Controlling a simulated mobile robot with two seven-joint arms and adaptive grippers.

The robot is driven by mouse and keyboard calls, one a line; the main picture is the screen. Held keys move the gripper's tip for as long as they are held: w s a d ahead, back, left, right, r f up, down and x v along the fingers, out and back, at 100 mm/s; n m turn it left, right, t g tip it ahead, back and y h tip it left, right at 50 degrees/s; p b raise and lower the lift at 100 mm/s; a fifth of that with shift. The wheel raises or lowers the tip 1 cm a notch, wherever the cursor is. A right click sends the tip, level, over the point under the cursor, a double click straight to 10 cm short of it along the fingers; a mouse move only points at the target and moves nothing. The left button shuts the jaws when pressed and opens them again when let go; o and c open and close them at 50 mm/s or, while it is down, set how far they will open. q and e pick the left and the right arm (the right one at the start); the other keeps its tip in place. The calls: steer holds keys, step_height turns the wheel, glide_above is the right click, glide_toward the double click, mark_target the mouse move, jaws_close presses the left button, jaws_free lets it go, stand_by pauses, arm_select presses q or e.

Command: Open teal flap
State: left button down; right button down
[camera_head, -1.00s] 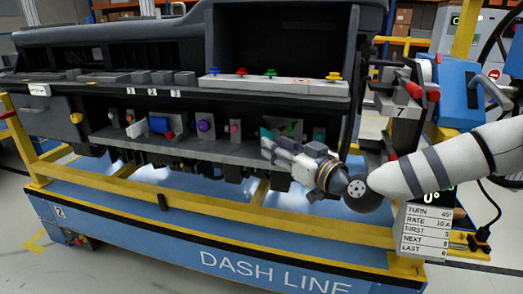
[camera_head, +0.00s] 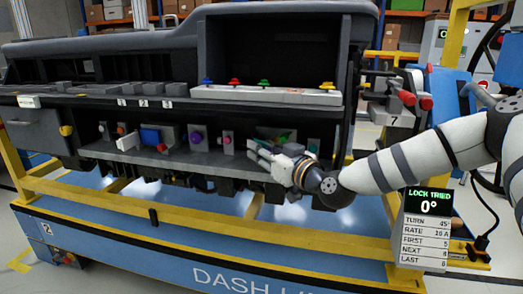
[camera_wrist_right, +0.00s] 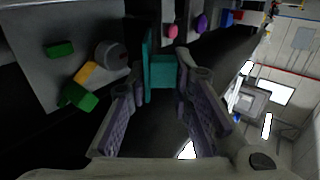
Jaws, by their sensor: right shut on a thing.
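The teal flap (camera_wrist_right: 163,72) shows in the right wrist view between my right fingertips, as a block joined to an upright teal strip. My right gripper (camera_wrist_right: 162,88) is shut on it. In the head view, my right gripper (camera_head: 258,155) reaches in from the right to the lower shelf of the dashboard, and its fingers largely hide the flap. How far the flap stands open I cannot tell. My left gripper is not in view.
A panel with a green lever (camera_wrist_right: 78,97) and a round knob (camera_wrist_right: 110,55) lies beside the fingers. Purple (camera_head: 195,138) and pink (camera_head: 227,140) knobs stand left along the shelf. A sign (camera_head: 426,205) reads "LOCK TRIED 0°". A yellow rail (camera_head: 215,222) runs below.

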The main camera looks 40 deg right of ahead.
mark_target(237, 170)
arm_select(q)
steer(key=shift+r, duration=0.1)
arm_select(e)
steer(key=shift+a, duration=0.2)
